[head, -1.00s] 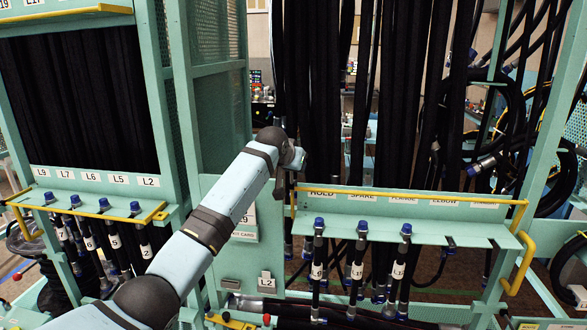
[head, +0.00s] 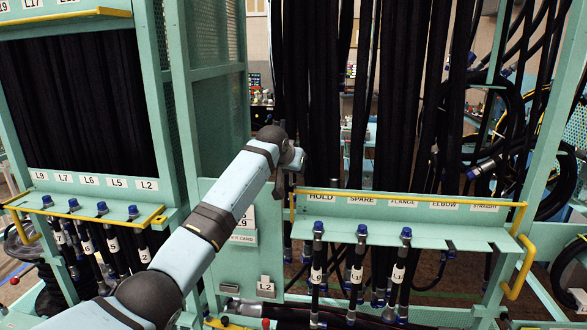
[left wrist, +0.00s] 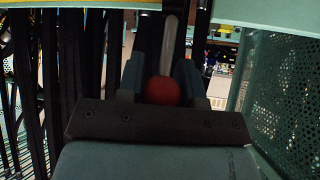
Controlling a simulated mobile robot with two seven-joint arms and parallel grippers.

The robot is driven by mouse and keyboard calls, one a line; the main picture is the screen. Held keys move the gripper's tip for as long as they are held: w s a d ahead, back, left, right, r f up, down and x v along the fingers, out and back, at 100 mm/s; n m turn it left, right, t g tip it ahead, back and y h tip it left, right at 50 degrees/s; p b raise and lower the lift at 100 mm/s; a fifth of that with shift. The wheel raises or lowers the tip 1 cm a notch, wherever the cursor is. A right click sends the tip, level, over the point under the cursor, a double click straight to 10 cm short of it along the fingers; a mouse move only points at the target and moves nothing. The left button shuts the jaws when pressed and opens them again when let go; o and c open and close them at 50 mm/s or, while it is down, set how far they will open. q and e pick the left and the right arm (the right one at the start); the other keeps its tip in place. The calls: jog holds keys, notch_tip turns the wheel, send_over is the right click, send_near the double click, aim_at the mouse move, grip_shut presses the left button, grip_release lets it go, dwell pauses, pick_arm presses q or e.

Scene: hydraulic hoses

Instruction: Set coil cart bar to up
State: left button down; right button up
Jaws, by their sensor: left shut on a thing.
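In the left wrist view my left gripper (left wrist: 160,78) is shut on a red ball knob (left wrist: 162,91). The knob sits between the two dark fingers, at the end of a pale grey bar (left wrist: 168,42) that stands upright in that view. In the head view my left arm reaches up from the lower left. Its wrist ends in front of the green frame, left of the hanging black hoses. The fingers, knob and bar cannot be made out there. My right gripper is in neither current view.
A green shelf (head: 425,230) with a yellow rail (head: 521,215) stands right of my wrist, with labels and several blue-capped hoses. Black hoses (head: 330,90) hang close behind. A second hose rack (head: 120,212) stands at left. A perforated green panel (left wrist: 285,105) flanks my gripper on the right.

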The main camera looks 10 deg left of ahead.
pick_arm(q)
jog(key=shift+f, duration=0.55)
jog(key=c, duration=1.1)
grip_release()
jog(key=o, duration=0.3)
jog(key=shift+w+a, duration=0.1)
jog(key=shift+w, duration=0.15)
jog(key=shift+r, duration=0.25)
jog(key=b+v, duration=0.3)
jog(key=v, duration=1)
jog(key=shift+s+a+r+b, duration=0.1)
jog(key=shift+s+a+b, duration=0.05)
jog(key=shift+s+b, duration=0.15)
